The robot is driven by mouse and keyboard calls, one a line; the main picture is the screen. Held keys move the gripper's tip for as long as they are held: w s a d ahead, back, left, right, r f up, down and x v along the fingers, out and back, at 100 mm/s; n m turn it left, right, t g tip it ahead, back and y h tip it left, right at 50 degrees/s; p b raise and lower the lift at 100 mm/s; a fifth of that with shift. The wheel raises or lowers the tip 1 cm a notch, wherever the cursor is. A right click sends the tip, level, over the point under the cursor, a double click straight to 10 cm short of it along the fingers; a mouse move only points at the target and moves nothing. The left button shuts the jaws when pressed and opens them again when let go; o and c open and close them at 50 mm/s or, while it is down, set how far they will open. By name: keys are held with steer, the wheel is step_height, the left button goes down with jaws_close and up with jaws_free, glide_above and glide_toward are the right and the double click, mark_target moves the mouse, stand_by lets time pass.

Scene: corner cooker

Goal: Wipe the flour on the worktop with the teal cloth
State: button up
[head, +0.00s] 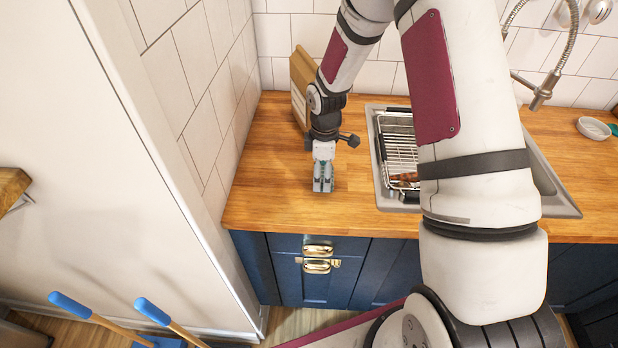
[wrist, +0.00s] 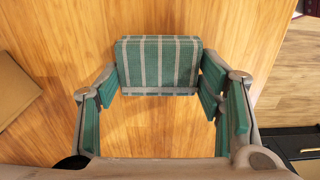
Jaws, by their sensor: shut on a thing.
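The teal cloth (wrist: 158,62), folded into a block with pale stripes, sits between my fingertips in the wrist view. My gripper (head: 323,188) is shut on it and points down over the wooden worktop (head: 262,185), left of the sink and near the front edge. The wrist view shows both fingers of my gripper (wrist: 161,80) with the cloth between their tips. I cannot tell whether the cloth touches the wood. I cannot make out flour in either view.
A sink (head: 375,165) with a wire rack (head: 400,150) lies to the right. Boards (head: 303,80) lean against the back wall behind my gripper. A tiled wall (head: 205,110) bounds the left side. A white bowl (head: 593,128) stands far right. The wood around my gripper is clear.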

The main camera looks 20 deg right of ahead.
steer(key=shift+r+p, duration=0.5)
steer(key=shift+r, duration=1.55)
